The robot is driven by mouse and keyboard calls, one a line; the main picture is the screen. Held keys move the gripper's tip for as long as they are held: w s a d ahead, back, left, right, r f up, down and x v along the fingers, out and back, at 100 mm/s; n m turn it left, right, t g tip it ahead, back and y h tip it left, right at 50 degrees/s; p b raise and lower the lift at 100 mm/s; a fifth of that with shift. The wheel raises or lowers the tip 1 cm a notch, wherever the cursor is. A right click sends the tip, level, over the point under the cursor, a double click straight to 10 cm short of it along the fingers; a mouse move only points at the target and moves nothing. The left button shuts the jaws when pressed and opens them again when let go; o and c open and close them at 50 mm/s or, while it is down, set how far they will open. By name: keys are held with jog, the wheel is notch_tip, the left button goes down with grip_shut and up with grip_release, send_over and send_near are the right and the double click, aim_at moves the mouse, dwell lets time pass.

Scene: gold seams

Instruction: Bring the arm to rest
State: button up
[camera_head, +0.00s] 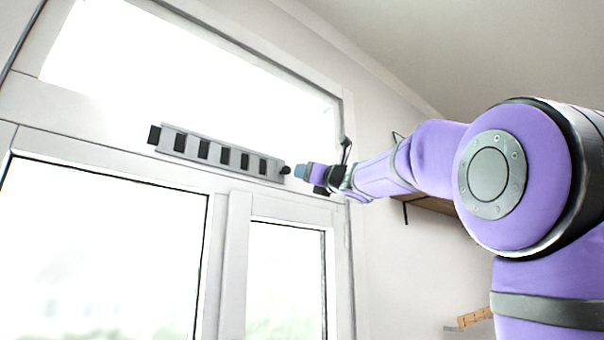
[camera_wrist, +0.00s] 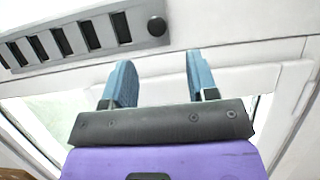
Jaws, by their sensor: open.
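My purple arm reaches from the right side of the head view toward the window frame. My gripper (camera_head: 301,172) is at the right end of a grey slotted vent bar (camera_head: 218,153). In the wrist view my gripper (camera_wrist: 160,80) has two blue fingers set apart, with nothing between them. The vent bar (camera_wrist: 75,38) is beyond the fingers at the upper left, with a round dark knob (camera_wrist: 157,26) at its right end. The knob also shows in the head view (camera_head: 285,170), close beside the fingertips. I cannot tell whether they touch.
White window frames (camera_head: 232,240) with bright panes stand behind and below the bar. A wooden shelf (camera_head: 432,203) on a dark bracket is on the wall behind my arm. A small wooden item (camera_head: 474,317) is at the lower right. Bare wall lies below the arm.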

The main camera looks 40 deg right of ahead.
jog(key=shift+s+f, duration=0.1)
jog(key=shift+s, duration=0.1)
dwell(0.5)
jog(key=s+a+f+n+g+y, duration=0.2)
jog(key=s+a+f+n+g, duration=0.1)
jog(key=a+f+n, duration=0.4)
jog(key=s+a+f+n+g+y, duration=0.15)
jog(key=a+f+n+g, duration=0.35)
jog(key=f, duration=0.5)
jog(key=s+a+f+n+g+y, duration=0.1)
jog(key=s+a+f+n+g, duration=0.1)
jog(key=s+a+f+n, duration=0.35)
jog(key=s+f+n+g+h, duration=0.1)
jog(key=s+f+n+g, duration=0.1)
jog(key=s+f+n, duration=0.3)
jog(key=s+a+f+n+g+h, duration=0.1)
jog(key=s+f+n, duration=0.4)
jog(key=f, duration=0.8)
jog(key=s+f+n+g+h, duration=0.3)
jog(key=s+f+n+g, duration=0.1)
jog(key=f+n, duration=0.4)
jog(key=shift+s+a+f, duration=0.35)
jog(key=shift+s+f, duration=0.15)
jog(key=shift+s, duration=0.15)
